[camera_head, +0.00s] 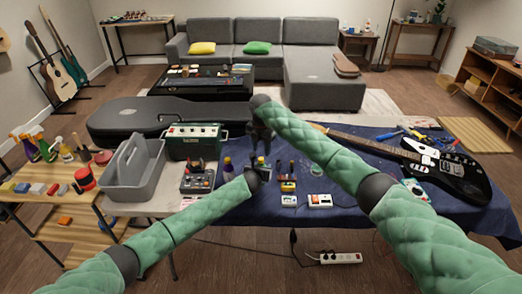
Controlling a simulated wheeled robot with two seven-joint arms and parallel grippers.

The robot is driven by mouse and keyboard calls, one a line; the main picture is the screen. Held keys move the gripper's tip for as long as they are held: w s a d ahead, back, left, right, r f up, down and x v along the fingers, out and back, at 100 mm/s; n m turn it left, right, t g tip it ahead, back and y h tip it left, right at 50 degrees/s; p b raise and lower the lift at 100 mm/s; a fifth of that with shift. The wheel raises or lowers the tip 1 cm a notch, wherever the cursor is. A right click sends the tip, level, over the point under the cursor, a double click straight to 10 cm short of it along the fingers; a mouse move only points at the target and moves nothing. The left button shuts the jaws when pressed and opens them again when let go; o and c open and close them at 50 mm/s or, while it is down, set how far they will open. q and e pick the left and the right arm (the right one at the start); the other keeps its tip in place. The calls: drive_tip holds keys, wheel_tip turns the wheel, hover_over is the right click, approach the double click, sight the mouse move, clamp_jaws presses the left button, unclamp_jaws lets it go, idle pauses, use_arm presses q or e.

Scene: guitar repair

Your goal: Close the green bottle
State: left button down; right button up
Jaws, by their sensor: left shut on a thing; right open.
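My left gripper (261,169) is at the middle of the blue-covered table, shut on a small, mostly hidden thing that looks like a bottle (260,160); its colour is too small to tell. My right gripper (262,148) points down from above, directly over the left gripper, open. I cannot tell whether it touches the held thing. A separate cap cannot be made out. Small dark bottles (279,167) stand just right of the grippers, and a purple bottle with a yellow label (228,168) stands to the left.
Guitar pedals (320,201) lie in front and to the right. A grey caddy (134,172), a green amplifier (193,138) and a mixer box (197,179) stand left. A black electric guitar (447,172) and tools (388,134) lie right. Spray bottles (45,147) stand far left.

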sight(261, 158)
drive_tip(key=shift+c, duration=0.5)
drive_tip(key=shift+s+a+f, duration=0.2)
drive_tip(key=shift+f, duration=0.1)
drive_tip(key=shift+n, duration=0.5)
drive_tip(key=r, duration=0.4)
drive_tip(key=shift+w, duration=0.3)
drive_tip(key=shift+s+d+n, duration=0.1)
drive_tip(key=shift+d+n, duration=0.1)
drive_tip(key=shift+n, duration=0.3)
drive_tip(key=shift+f, duration=3.95)
